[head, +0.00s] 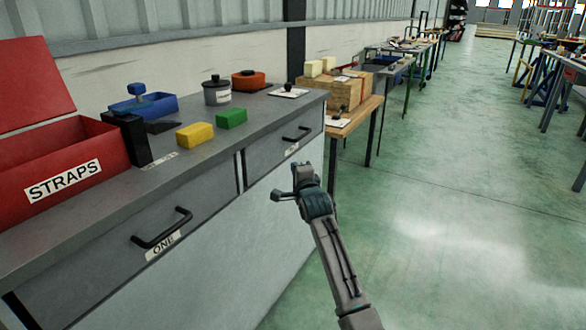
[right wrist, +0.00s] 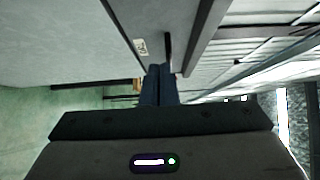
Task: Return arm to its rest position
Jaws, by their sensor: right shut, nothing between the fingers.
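In the right wrist view the two dark fingers (right wrist: 158,70) are together and empty. A dark handle (right wrist: 168,48) and a small label (right wrist: 140,47) show beyond the fingertips, with a gap hard to judge. Both drawers look shut in the head view; the left one is labelled ONE (head: 163,246). My left gripper is not in view.
The grey bench (head: 190,165) carries a red STRAPS box (head: 62,182), a blue tray (head: 145,104), yellow (head: 195,135) and green (head: 231,118) blocks, and a grey canister (head: 216,92). A wooden table (head: 365,108) stands beyond. Green floor (head: 450,210) to the right is clear.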

